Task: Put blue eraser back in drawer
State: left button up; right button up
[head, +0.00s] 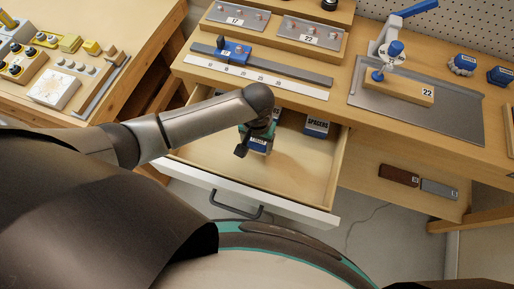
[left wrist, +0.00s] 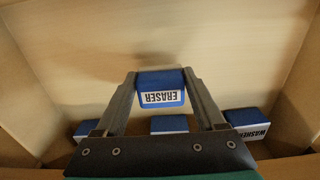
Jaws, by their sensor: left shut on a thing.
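The blue eraser (left wrist: 160,88) is a small blue block with a white label reading ERASER. In the left wrist view it sits between the two fingertips of my left gripper (left wrist: 158,92), which is shut on it. In the head view my left gripper (head: 257,142) is inside the outline of the open drawer (head: 205,160), with part of the blue block (head: 258,150) showing below it. The drawer's wooden floor lies beneath the eraser; I cannot tell whether they touch. My right gripper is not in view.
Inside the drawer, a blue SPACERS box (head: 317,125) stands at the back right; the left wrist view shows a WASHER box (left wrist: 247,122) and two other blue boxes. The drawer's front floor is clear. Its front has a dark handle (head: 236,205). The bench top (head: 345,108) overhangs its back.

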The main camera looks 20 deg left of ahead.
aim_at(257, 149)
pick_arm(q)
jog(key=shift+f+b, duration=0.3)
jog(key=shift+f, duration=1)
jog(key=shift+f, duration=0.2)
jog(key=o, duration=1.3)
notch_tip(257, 149, up, 12)
jog(key=p, duration=0.4)
jog(key=shift+r, duration=0.2)
